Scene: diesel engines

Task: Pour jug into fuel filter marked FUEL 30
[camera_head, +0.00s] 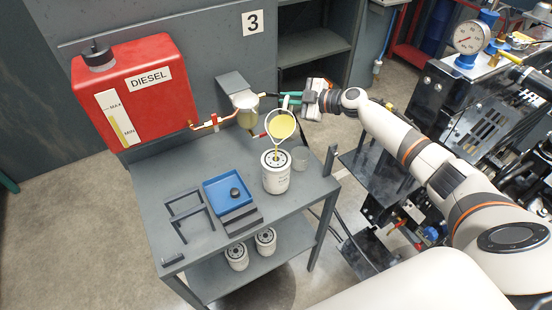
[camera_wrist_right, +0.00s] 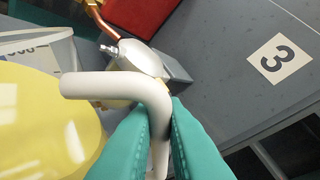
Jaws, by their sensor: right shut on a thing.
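The jug (camera_head: 281,124), clear with yellow liquid, is tilted above the worktable. A thin yellow stream falls from it toward the top of a white fuel filter (camera_head: 276,174), which stands upright. The lettering on that filter is too small to read. My right gripper (camera_head: 291,98) is shut on the jug's white handle. In the right wrist view, its teal fingers (camera_wrist_right: 159,128) pinch the white handle (camera_wrist_right: 120,86), and the yellow liquid (camera_wrist_right: 45,125) fills the lower left. My left gripper is not in view.
A red diesel tank (camera_head: 150,95) feeds a copper pipe to a filter bowl (camera_head: 246,108) behind the jug. A blue tray (camera_head: 222,184) and a dark bracket (camera_head: 185,212) lie left. White filters (camera_head: 237,257) stand on the lower shelf.

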